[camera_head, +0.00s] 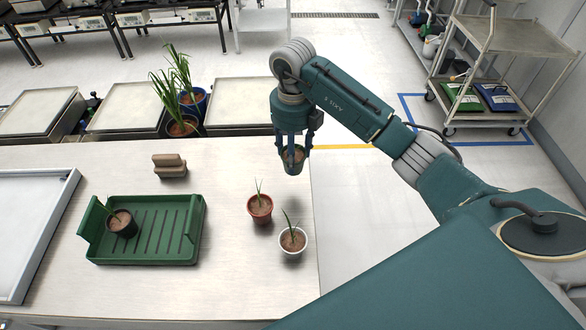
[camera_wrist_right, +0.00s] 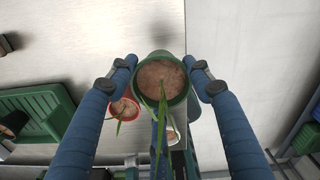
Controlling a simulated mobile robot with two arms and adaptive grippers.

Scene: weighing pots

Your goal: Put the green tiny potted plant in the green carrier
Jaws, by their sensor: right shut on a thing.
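My right gripper (camera_head: 296,136) is shut on a green potted plant (camera_head: 293,160) and holds it in the air above the table's right edge. In the right wrist view the green pot (camera_wrist_right: 162,80), with soil and thin leaves, sits between the two fingers. The green carrier (camera_head: 152,230) lies on the table to the left. A dark pot with a small plant (camera_head: 122,224) stands in the carrier's left part; the rest of its slatted floor is bare. My left gripper is not in view.
A red-brown potted plant (camera_head: 260,209) and a white potted plant (camera_head: 293,240) stand right of the carrier. A brown block (camera_head: 170,166) lies behind it. A white tray (camera_head: 28,222) is at the far left. Two larger potted plants (camera_head: 181,126) stand beyond the table's far edge.

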